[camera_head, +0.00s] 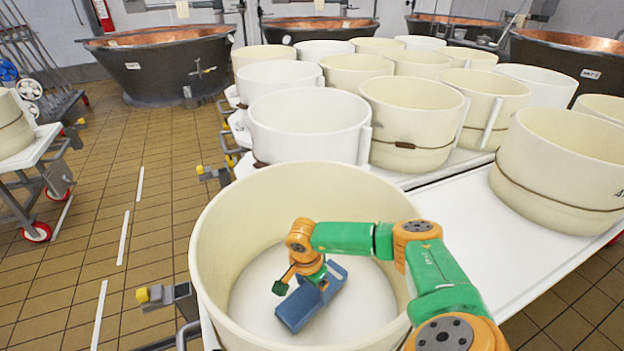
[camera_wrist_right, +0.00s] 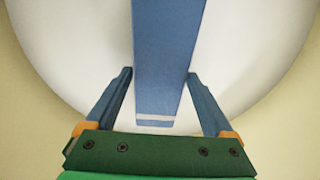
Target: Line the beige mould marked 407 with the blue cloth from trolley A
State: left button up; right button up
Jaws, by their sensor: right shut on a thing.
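A large beige mould (camera_head: 225,235) stands open at the near edge of the white table, with no marking visible on the part that shows. The blue cloth (camera_head: 298,312) is a folded narrow block inside it, low over the white floor. My right gripper (camera_head: 322,284) reaches down into the mould and is shut on the cloth. In the right wrist view the cloth (camera_wrist_right: 165,60) lies between the two blue fingers, with the white floor behind it and the beige wall (camera_wrist_right: 20,110) at the edges. I cannot tell whether the cloth touches the floor. My left gripper is out of view.
Several white and beige moulds stand close behind, including a white one (camera_head: 308,130) and a beige one (camera_head: 412,115). A beige mould (camera_head: 560,165) at right has a cut-off number starting with 4. Copper vats (camera_head: 160,65) line the back. The tiled floor (camera_head: 100,200) at left is mostly clear.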

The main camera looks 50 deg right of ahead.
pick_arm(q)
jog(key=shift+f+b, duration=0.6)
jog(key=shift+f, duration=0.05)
pick_arm(e)
jog(key=shift+f, duration=0.7)
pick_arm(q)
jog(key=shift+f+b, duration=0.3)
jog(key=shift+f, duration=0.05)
pick_arm(e)
jog(key=shift+s+a+f, duration=0.15)
jog(key=shift+a+f, duration=0.1)
jog(key=shift+a, duration=0.05)
dwell(0.7)
jog(key=o, duration=1.3)
